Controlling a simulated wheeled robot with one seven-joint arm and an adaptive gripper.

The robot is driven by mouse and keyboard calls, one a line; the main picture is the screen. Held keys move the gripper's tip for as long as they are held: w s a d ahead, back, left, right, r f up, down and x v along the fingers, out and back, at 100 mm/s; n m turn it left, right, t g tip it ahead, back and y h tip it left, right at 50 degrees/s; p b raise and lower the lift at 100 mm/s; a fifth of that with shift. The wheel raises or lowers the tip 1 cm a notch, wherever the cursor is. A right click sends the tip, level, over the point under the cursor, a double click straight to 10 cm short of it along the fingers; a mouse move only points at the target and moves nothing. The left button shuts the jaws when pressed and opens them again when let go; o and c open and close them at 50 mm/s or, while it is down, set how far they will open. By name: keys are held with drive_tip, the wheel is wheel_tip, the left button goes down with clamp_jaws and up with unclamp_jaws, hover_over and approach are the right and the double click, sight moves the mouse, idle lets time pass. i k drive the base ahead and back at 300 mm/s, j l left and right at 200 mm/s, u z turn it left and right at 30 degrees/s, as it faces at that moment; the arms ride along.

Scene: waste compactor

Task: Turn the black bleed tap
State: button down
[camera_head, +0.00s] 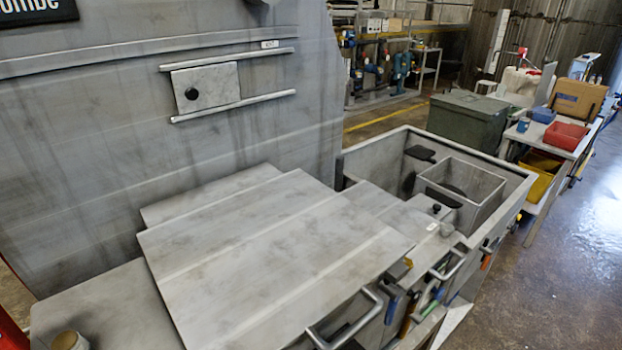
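I cannot tell for certain which part is the black bleed tap. A small black knob (436,209) stands on the grey metal top to the right of the large plates. A round black knob (191,93) sits on a small sliding panel (212,83) between two rails on the big grey wall panel. A flat black piece (420,153) shows inside the open grey bin at the right. My gripper is not in view.
Large grey plates (270,255) cover the middle, with a bar handle (345,325) at their front edge. Coloured tool handles (430,300) hang along the front. A green box (467,121) and a side table with a red tray (565,135) stand beyond. The floor at right is clear.

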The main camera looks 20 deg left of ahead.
sight(415, 297)
drive_tip(key=l+u, duration=0.1)
drive_tip(key=u, duration=0.35)
drive_tip(key=l+u, duration=0.1)
drive_tip(key=u, duration=0.4)
drive_tip(key=k+l+u, duration=0.85)
drive_tip(key=k+l, duration=0.45)
drive_tip(key=k, duration=0.15)
drive_tip(key=l+u, duration=0.7)
drive_tip(key=k+l+u, duration=0.1)
drive_tip(key=l+u, duration=0.25)
drive_tip(key=j, duration=0.1)
